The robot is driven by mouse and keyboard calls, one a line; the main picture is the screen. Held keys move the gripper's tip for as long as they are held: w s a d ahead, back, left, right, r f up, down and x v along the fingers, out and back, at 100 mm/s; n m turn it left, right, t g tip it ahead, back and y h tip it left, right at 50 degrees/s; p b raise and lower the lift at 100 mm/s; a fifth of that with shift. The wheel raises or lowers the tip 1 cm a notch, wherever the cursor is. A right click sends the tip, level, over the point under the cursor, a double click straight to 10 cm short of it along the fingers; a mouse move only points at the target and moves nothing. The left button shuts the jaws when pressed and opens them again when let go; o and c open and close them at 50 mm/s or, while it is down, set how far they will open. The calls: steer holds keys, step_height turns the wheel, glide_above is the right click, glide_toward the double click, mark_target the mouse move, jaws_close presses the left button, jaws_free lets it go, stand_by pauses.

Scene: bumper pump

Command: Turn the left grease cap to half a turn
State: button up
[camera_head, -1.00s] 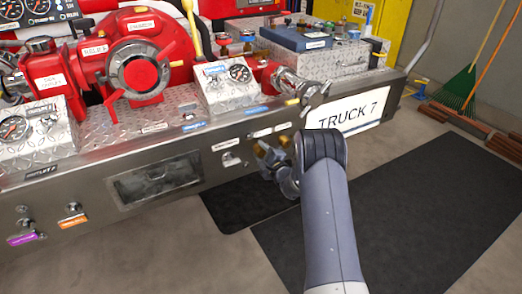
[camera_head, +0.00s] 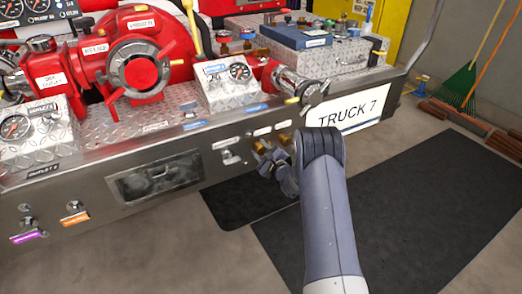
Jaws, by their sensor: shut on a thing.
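Two small brass grease caps sit side by side on the front face of the bumper, under white labels. The left grease cap (camera_head: 259,146) is mostly hidden behind my gripper (camera_head: 263,157), whose fingers are closed around it. The right grease cap (camera_head: 285,140) is free, just right of the gripper and close to my arm. The cap's turn angle cannot be read, since the fingers cover most of it.
A small latch (camera_head: 231,157) is left of the caps, and a recessed panel (camera_head: 155,178) is further left. A capped outlet (camera_head: 298,88) juts out above. The TRUCK 7 plate (camera_head: 350,112) is behind my arm on the right. Dark mats (camera_head: 400,200) cover the floor.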

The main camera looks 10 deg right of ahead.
steer(key=o, duration=1)
steer(key=p+v, duration=0.1)
steer(key=v, duration=0.9)
steer(key=shift+s+d, duration=0.25)
steer(key=shift+s, duration=0.05)
steer(key=shift+w+a, duration=0.1)
steer(key=b+x, duration=0.1)
steer(key=x, duration=0.9)
steer(key=shift+w+a, duration=0.15)
steer(key=shift+w, duration=0.1)
